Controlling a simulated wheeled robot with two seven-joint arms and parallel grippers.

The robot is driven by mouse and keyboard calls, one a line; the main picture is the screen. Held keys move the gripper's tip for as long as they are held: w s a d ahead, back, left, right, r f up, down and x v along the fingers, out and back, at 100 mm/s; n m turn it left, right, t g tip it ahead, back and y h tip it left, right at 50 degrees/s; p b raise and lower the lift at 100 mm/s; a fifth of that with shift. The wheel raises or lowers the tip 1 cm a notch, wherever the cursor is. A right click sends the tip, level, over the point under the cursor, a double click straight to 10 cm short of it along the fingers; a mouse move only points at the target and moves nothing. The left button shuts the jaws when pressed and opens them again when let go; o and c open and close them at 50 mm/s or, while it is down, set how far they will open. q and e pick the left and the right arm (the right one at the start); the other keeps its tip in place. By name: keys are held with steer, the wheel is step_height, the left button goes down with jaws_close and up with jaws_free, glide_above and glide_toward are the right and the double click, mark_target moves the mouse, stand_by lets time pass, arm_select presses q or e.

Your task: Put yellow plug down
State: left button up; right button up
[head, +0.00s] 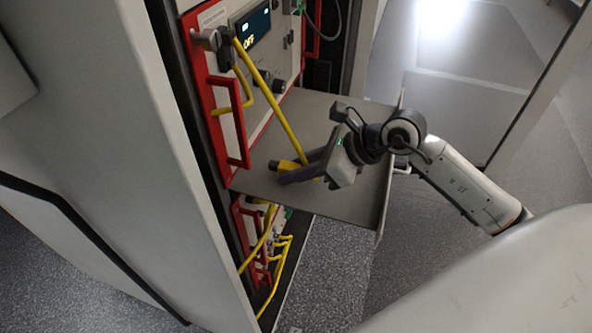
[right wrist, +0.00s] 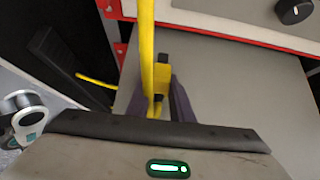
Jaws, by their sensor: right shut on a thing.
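The yellow plug (head: 288,166) is between the fingers of my right gripper (head: 284,174), low over the grey shelf (head: 352,208). In the right wrist view the plug (right wrist: 162,76) shows yellow and black between the dark fingers (right wrist: 164,100). A yellow cable (head: 274,98) runs from the plug up to the cycler's front. I cannot tell whether the plug touches the shelf. My right gripper is shut on the plug. My left gripper is not in view.
The cycler panel (head: 284,60) has red handles (head: 232,122) and a display (head: 252,28) reading OFF. A second unit with yellow cables (head: 278,262) sits below the shelf. A grey cabinet wall (head: 110,90) stands at left. The shelf is otherwise mostly bare.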

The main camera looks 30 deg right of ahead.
steer(key=o, duration=0.8)
steer(key=shift+s+d+f, duration=0.1)
steer(key=shift+s+f, duration=0.2)
steer(key=shift+f, duration=0.5)
steer(key=shift+r, duration=0.1)
steer(key=shift+r+p, duration=0.35)
steer(key=shift+p, duration=0.1)
steer(key=p+v, duration=0.1)
steer(key=v, duration=1.1)
steer(key=shift+w+r, duration=0.25)
steer(key=shift+r, duration=0.3)
